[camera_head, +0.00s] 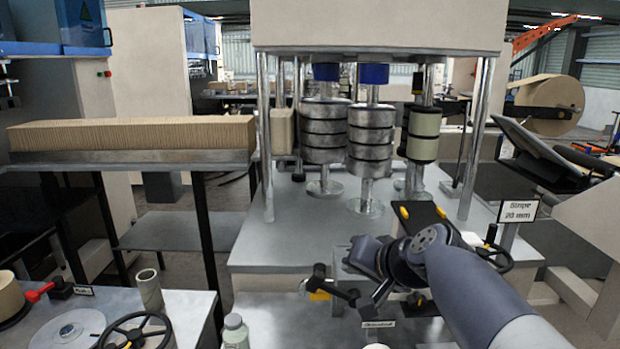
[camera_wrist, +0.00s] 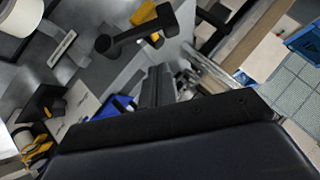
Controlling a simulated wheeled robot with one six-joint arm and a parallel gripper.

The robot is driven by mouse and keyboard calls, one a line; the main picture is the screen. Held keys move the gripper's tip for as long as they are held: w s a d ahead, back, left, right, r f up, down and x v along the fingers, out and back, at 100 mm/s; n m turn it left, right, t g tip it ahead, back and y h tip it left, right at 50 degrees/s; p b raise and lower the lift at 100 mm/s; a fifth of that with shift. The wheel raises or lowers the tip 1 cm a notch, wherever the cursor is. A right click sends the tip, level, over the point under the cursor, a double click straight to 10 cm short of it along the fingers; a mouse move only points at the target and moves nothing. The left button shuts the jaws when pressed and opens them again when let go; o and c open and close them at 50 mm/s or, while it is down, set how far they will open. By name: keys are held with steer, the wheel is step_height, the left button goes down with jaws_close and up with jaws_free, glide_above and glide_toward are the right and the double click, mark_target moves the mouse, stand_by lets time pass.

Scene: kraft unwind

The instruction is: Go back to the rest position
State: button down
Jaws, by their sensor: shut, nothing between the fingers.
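My arm reaches in from the lower right in the head view, bent at a grey joint over the front of the machine table (camera_head: 300,248). In the wrist view, my gripper (camera_wrist: 158,78) shows as dark fingers close together beyond the black housing. It is shut with nothing held. A black lever with yellow parts (camera_head: 332,288) stands close to the wrist in the head view. It also shows in the wrist view (camera_wrist: 138,35), apart from the fingers. The fingertips are hard to make out in the head view.
Metal roller stacks (camera_head: 323,135) stand between chrome posts behind the arm. A handwheel (camera_head: 135,332), a small bottle (camera_head: 235,332) and a cardboard tube (camera_head: 149,290) are at lower left.

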steer(key=v, duration=0.8)
steer(key=x, duration=0.9)
steer(key=d+f+m+t+y+b, duration=0.1)
steer(key=d+f+m+t+y, duration=0.4)
steer(key=d+m+y, duration=0.2)
steer(key=shift+w+m+y, duration=0.25)
steer(key=shift+m+y, duration=0.45)
steer(key=shift+y, duration=0.1)
steer(key=shift+a, duration=0.1)
